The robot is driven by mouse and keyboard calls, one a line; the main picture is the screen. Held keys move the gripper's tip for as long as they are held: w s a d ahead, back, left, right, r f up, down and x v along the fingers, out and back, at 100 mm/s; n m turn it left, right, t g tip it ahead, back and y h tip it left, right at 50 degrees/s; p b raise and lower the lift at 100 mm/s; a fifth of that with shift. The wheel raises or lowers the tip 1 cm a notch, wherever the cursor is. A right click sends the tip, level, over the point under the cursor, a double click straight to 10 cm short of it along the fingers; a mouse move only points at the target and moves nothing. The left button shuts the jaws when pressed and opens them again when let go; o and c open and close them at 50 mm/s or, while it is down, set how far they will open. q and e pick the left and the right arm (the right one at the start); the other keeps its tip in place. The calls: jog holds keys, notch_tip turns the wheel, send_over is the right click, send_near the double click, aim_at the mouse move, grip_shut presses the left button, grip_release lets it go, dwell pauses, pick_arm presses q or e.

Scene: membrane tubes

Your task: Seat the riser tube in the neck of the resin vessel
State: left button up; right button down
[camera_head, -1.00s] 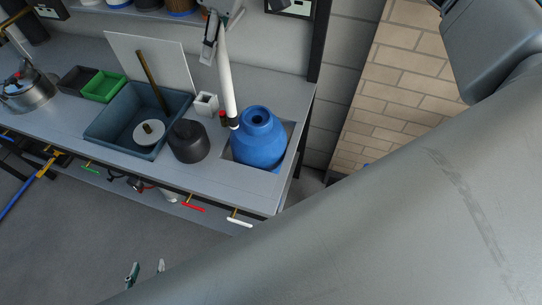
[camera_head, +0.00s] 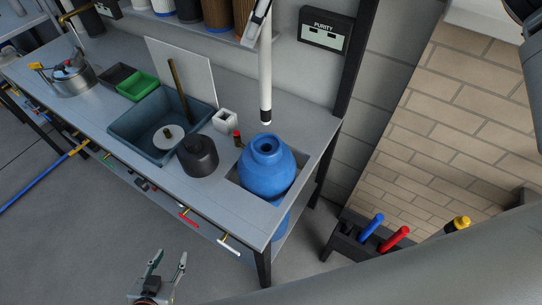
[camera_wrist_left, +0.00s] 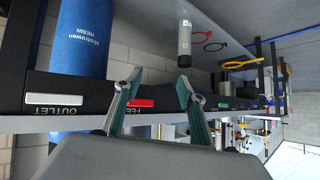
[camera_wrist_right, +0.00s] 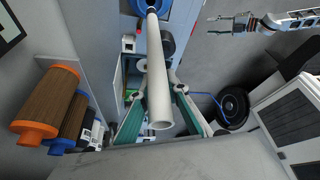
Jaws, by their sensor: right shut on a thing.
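The white riser tube (camera_head: 265,75) hangs nearly upright in the head view, its black lower end just above the neck (camera_head: 265,146) of the blue resin vessel (camera_head: 266,172). A small gap shows between them. My right gripper (camera_head: 258,20) is shut on the tube's upper part. In the right wrist view the tube (camera_wrist_right: 157,70) runs between my right fingers (camera_wrist_right: 158,78) toward the vessel at the top edge. My left gripper (camera_head: 167,264) is open and empty in front of the bench. The left wrist view shows its spread fingers (camera_wrist_left: 160,82) and the labelled vessel (camera_wrist_left: 85,35).
The vessel stands in a cutout at the bench's right end. A PURITY display (camera_head: 325,31) is on the back wall. A tool holder (camera_head: 362,238) stands at right.

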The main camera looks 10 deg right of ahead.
notch_tip(320, 180, down, 23)
jog(key=b, duration=0.2)
jog(key=shift+r+b, duration=0.15)
jog(key=shift+b, duration=0.2)
jog(key=shift+f+b, duration=0.3)
jog(key=shift+f, duration=2.15)
pick_arm(q)
jog(key=shift+w+d+f+h, duration=0.15)
jog(key=shift+w+d+f, duration=0.15)
jog(key=shift+d, duration=0.15)
jog(key=shift+w+d+f+h, duration=0.15)
jog(key=shift+w+d+f, duration=0.1)
jog(key=shift+d, duration=0.15)
jog(key=shift+r, duration=0.15)
